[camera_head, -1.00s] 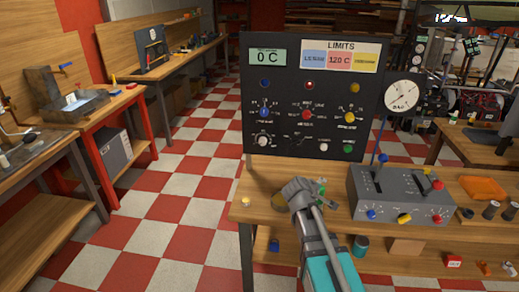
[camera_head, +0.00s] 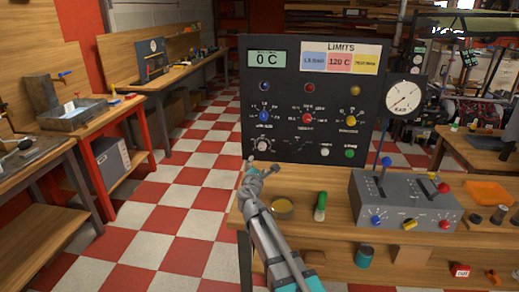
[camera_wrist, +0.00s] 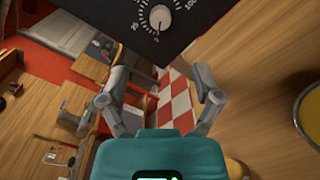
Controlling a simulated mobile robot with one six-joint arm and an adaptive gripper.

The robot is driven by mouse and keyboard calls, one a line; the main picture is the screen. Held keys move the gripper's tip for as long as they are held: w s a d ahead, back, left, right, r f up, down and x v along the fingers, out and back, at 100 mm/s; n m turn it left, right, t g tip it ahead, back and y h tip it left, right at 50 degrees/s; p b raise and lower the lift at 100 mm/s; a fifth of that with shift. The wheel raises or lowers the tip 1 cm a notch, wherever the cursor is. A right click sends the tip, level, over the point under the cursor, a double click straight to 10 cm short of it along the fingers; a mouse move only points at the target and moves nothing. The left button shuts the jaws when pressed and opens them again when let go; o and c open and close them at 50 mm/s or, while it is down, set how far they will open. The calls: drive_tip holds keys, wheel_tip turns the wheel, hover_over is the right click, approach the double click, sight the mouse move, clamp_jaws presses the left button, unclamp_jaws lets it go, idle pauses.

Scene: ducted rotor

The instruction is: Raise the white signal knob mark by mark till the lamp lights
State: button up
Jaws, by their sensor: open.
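The white signal knob (camera_head: 262,146) is at the lower left of the dark upright panel (camera_head: 300,125). The wrist view shows a white knob (camera_wrist: 160,18) close up, with a pointer line and a printed scale around it. My gripper (camera_head: 263,166) is open and empty, just below and in front of that knob, apart from it. In the wrist view my gripper's fingers (camera_wrist: 160,76) are spread, with the knob beyond their tips. A blue lamp (camera_head: 264,86), a red lamp (camera_head: 309,88) and a yellow lamp (camera_head: 354,89) sit above the knobs. None is clearly lit.
Blue (camera_head: 264,116), red (camera_head: 307,118) and yellow (camera_head: 351,119) knobs sit above the white one. A gauge (camera_head: 403,97) stands at the panel's right. A grey lever box (camera_head: 405,204), yellow dish (camera_head: 282,207) and green-capped item (camera_head: 320,206) are on the bench. Floor to the left is clear.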

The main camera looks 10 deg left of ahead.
sight(262, 147)
drive_tip(key=w, duration=1.3)
drive_tip(key=shift+w+d, duration=0.25)
drive_tip(key=shift+w, duration=0.15)
